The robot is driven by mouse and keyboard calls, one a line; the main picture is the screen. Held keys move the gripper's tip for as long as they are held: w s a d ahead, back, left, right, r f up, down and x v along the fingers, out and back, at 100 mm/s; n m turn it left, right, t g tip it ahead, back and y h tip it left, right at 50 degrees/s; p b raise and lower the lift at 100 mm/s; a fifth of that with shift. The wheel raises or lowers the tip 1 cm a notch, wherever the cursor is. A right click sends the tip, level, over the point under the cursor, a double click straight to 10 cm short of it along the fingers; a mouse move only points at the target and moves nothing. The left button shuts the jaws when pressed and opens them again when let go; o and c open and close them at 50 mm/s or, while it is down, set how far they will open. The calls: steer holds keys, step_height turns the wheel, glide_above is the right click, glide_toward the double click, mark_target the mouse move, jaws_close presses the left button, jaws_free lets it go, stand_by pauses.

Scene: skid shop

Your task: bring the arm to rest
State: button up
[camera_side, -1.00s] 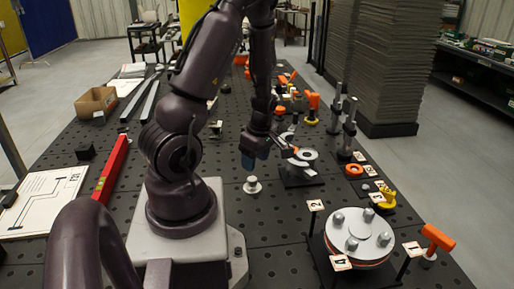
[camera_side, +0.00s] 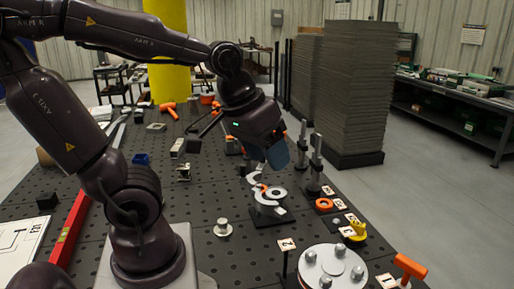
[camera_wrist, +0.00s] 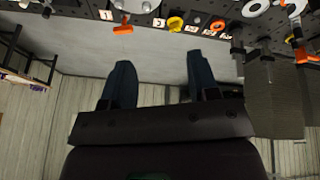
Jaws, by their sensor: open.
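My gripper (camera_side: 277,152) is raised above the right part of the dark perforated table (camera_side: 250,258) in the side view. Its blue fingers tilt downward over a grey ring fixture (camera_side: 268,195); the exact gap between them cannot be told there. In the wrist view, my gripper (camera_wrist: 160,82) has its two dark fingers spread wide with nothing between them. My arm bends high over the table, with its forearm reaching across from the left.
A round bolted plate (camera_side: 333,267) and an orange-headed mallet (camera_side: 409,266) stand at the front right. Metal posts (camera_side: 317,152) rise near my gripper. A small pale knob (camera_side: 223,228) and a red bar (camera_side: 72,229) are on the table. A tall grey stack (camera_side: 338,90) stands behind.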

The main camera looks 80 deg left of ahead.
steer(key=s+d+r+m, duration=0.1)
steer(key=m, duration=0.1)
steer(key=s+d+r+m, duration=0.1)
steer(key=d+m, duration=0.1)
steer(key=shift+s+r+t, duration=0.1)
steer(key=shift+s+t, duration=0.1)
steer(key=shift+t, duration=0.2)
steer(key=shift+a, duration=0.1)
stand_by(0.7)
